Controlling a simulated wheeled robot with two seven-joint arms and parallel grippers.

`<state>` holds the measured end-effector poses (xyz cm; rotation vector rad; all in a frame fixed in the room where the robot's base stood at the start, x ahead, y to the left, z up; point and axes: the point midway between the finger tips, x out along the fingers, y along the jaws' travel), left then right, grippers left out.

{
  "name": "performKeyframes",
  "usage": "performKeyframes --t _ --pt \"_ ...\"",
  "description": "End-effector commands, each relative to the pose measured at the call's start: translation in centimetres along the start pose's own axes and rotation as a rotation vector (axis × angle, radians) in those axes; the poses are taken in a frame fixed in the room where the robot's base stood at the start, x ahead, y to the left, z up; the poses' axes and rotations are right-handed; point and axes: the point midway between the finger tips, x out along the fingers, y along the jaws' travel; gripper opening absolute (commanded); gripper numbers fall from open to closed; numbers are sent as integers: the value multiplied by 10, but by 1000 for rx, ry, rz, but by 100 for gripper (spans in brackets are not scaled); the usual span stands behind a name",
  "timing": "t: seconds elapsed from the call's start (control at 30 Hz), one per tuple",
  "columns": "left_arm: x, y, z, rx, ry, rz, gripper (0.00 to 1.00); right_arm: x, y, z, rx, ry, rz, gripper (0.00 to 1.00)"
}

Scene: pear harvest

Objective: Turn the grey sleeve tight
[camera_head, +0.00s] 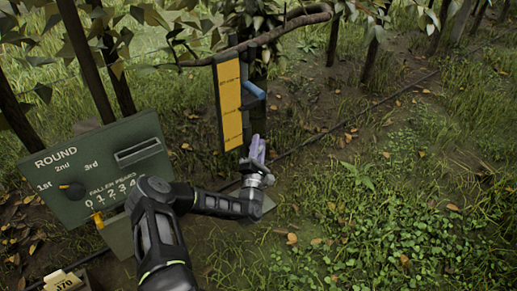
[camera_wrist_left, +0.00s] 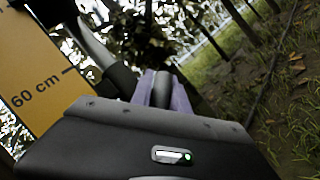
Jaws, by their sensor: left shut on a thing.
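My left gripper (camera_head: 257,150) points upward just below and right of the yellow measuring board. In the left wrist view its purple fingers (camera_wrist_left: 164,92) are shut on a dark grey rounded piece (camera_wrist_left: 161,90), which looks like the grey sleeve. The fingers and the gripper body hide most of it, so I cannot tell how tight it sits. My right gripper is not in view.
The yellow board (camera_head: 230,103) hangs beneath a brown branch (camera_head: 270,38), with a blue part (camera_head: 253,91) beside it. A green scoring panel (camera_head: 105,165) stands at the left. A dark hose (camera_head: 350,118) crosses the ground. Grass lies open at right.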

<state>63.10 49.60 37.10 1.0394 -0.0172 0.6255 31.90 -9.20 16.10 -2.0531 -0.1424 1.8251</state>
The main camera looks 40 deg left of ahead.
Motion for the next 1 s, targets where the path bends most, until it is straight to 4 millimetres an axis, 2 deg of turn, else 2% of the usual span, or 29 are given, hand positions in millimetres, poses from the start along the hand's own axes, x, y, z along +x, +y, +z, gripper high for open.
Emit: performKeyframes --t 0.27,0.3,0.53,0.83,1.0 --pt "-2 -2 -1 -2 2 -6 0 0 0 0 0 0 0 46" --pt "-2 -2 -1 -2 2 -7 22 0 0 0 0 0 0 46" --pt "-1 -1 0 -1 2 -4 41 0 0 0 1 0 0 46" --pt "0 1 0 2 2 -3 41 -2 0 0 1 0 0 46" --pt "1 3 1 26 9 -25 41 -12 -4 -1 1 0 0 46"
